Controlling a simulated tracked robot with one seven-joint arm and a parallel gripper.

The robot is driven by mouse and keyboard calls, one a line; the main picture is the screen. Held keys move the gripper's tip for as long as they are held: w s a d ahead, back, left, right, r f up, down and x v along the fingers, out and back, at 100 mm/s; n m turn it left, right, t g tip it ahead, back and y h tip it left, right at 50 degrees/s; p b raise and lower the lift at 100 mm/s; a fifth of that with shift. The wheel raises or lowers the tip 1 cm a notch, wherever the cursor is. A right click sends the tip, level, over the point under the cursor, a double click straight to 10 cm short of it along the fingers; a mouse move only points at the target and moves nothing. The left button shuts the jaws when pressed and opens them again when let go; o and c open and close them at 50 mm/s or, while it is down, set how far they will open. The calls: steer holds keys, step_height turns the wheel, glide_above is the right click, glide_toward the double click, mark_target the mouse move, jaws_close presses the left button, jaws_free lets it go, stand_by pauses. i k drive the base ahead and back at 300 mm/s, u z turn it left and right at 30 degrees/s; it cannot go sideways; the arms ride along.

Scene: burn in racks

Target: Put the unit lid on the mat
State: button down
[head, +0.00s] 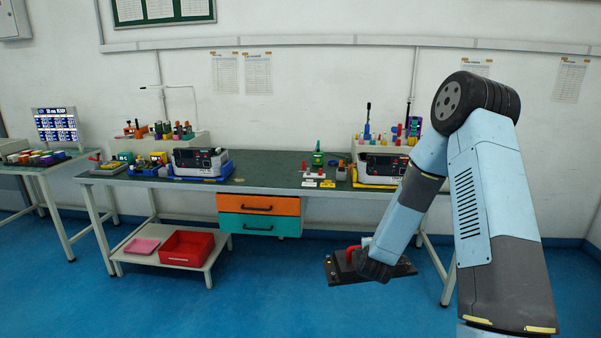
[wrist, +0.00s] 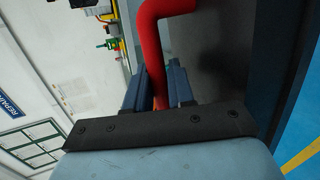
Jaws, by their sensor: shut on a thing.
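The unit lid (head: 341,273) is a dark flat plate with a red handle (head: 351,252). It hangs in the air in front of the bench, below the bench top's height. My gripper (head: 358,258) is shut on the red handle. In the wrist view the gripper's fingers (wrist: 157,88) close around the red handle (wrist: 152,45), with the dark lid (wrist: 225,65) beside it. The bench has a dark green top (head: 262,176); I cannot tell whether this is the mat. A pink flat piece (head: 142,246) lies on the low shelf.
Black-and-white units stand at the bench's left (head: 199,162) and right (head: 382,168). Orange and teal drawers (head: 259,215) hang below. A red bin (head: 186,249) stands on the low shelf. Clear bench top lies right of the left unit.

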mark_target(268, 175)
steer(key=z, duration=0.2)
steer(key=i, duration=0.85)
steer(key=z, duration=0.1)
